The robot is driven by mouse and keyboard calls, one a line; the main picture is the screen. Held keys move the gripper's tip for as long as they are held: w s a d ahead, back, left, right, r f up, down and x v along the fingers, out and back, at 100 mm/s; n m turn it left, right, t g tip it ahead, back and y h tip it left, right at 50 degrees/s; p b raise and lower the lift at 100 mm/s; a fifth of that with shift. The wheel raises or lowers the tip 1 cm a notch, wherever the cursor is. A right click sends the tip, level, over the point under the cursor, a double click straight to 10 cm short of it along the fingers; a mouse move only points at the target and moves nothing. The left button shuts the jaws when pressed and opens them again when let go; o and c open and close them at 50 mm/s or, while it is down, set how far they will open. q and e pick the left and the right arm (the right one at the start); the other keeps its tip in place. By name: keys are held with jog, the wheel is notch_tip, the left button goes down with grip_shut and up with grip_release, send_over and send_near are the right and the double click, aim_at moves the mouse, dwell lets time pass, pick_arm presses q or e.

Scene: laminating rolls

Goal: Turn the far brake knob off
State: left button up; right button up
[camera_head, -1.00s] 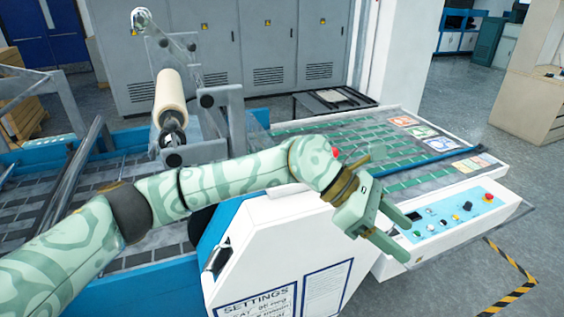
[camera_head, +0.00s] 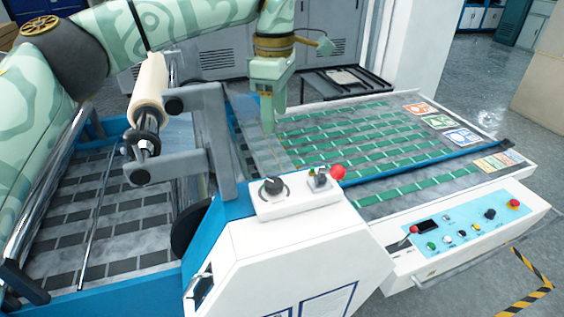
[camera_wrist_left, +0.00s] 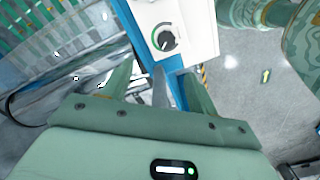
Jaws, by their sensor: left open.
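A black round brake knob (camera_wrist_left: 164,39) with a green arc around it sits on a white box (camera_wrist_left: 199,33) in the left wrist view. It appears to be the far one; the head view does not show it. Its exact setting is too small to read. My left gripper (camera_head: 268,124) points down on the machine's far side, behind the clear guard. In the left wrist view its fingers (camera_wrist_left: 160,82) are spread, with nothing between them, and the knob lies beyond their tips, apart from them. My right gripper is not in view.
A near white box (camera_head: 300,203) carries a black knob (camera_head: 271,187) and a red-ended switch (camera_head: 337,172). A cream roll (camera_head: 149,90) and grey brackets (camera_head: 207,125) stand left of my gripper. A control panel (camera_head: 466,228) is at the right.

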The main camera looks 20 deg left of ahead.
pick_arm(q)
jog(key=s+f, duration=0.3)
jog(key=f, duration=0.3)
jog(key=p, duration=0.1)
send_over(274, 182)
notch_tip(274, 182, down, 5)
jog(key=shift+w+r, duration=0.1)
jog(key=shift+w, duration=0.05)
notch_tip(274, 182, down, 4)
jog(key=shift+r+p, duration=0.1)
jog(key=shift+p, duration=0.35)
jog(key=shift+s+f, duration=0.25)
jog(key=shift+w+f, duration=0.15)
jog(key=shift+f, duration=0.1)
jog(key=c, duration=1)
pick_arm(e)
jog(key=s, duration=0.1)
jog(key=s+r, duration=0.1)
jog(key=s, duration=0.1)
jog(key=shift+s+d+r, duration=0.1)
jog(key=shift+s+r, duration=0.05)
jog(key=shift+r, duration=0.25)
